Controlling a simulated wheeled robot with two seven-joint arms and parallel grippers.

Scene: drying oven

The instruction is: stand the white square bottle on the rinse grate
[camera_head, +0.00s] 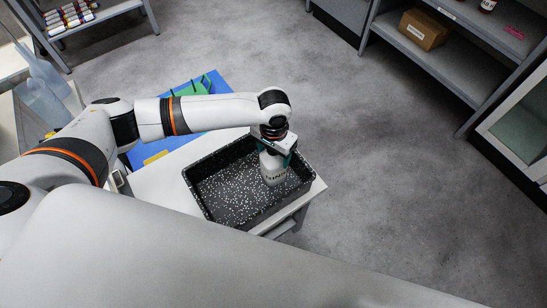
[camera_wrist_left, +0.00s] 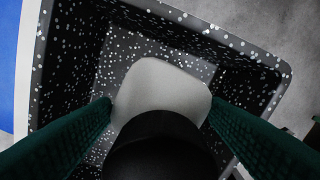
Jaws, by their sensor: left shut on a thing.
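The white square bottle (camera_head: 272,170) is in my left gripper (camera_head: 276,150), inside the outline of a black tub with white specks (camera_head: 230,190). In the left wrist view, the bottle's white shoulder (camera_wrist_left: 160,88) and black cap (camera_wrist_left: 160,140) lie between the two green fingers, which are shut on it. The bottle looks roughly upright. Whether its base touches the tub floor is hidden. I cannot make out a separate rinse grate in either view. My right gripper is not in view.
The tub stands on a white table (camera_head: 155,190). Beside it are a blue mat (camera_head: 220,85) and a green rack (camera_head: 193,88). The tub walls (camera_wrist_left: 75,60) surround the bottle. A grey shelf with a cardboard box (camera_head: 424,30) stands at the upper right, across open floor.

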